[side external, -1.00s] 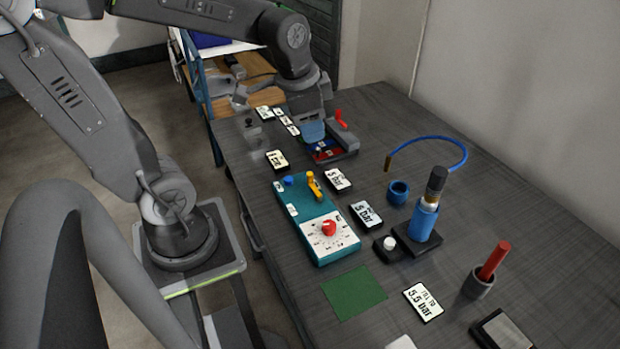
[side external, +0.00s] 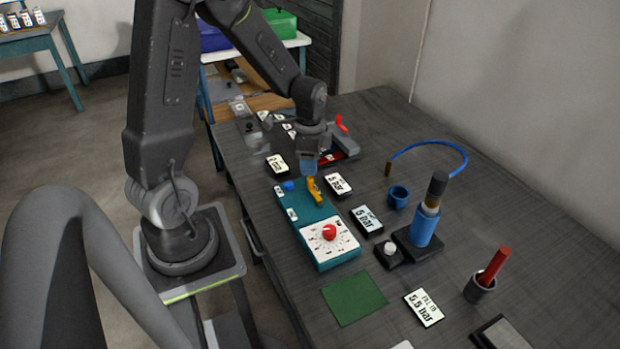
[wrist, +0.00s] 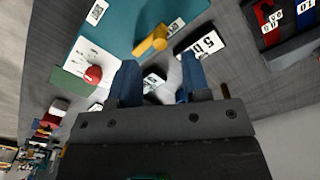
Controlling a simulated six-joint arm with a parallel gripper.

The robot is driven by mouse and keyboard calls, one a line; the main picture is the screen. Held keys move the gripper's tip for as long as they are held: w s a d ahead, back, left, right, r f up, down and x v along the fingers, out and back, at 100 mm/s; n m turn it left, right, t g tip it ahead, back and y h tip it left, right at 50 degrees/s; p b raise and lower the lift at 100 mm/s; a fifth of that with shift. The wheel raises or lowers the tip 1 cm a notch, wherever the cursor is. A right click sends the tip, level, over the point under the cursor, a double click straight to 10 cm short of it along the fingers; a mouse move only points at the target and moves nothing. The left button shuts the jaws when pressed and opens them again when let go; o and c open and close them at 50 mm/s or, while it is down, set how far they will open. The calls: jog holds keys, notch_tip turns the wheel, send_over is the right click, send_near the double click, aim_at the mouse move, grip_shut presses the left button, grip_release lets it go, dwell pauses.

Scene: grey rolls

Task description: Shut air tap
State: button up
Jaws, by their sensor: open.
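The teal panel (side external: 291,211) lies on the bench with a yellow tap lever (side external: 314,189) near its far end, beside a blue knob (side external: 289,186). A red knob (side external: 329,232) sits on a white dial at the panel's near end. My gripper (side external: 309,170) is just above and behind the yellow lever, partly overlapping it in the side view. In the wrist view the fingers of my gripper (wrist: 160,82) are apart, with the yellow lever (wrist: 151,41) beyond their tips, not between them. Contact with the lever is not visible.
Cards reading "5 bar" lie beside the panel, one near the tap (side external: 338,184). A blue pump (side external: 424,226) with a blue hose (side external: 432,146) stands to the right. A grey box with a red lever (side external: 342,122) is behind. A green mat (side external: 353,296) lies in front.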

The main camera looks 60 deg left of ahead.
aim_at(310, 178)
notch_tip(310, 178, down, 6)
jog(key=shift+r, duration=0.1)
dwell(0.4)
grip_shut()
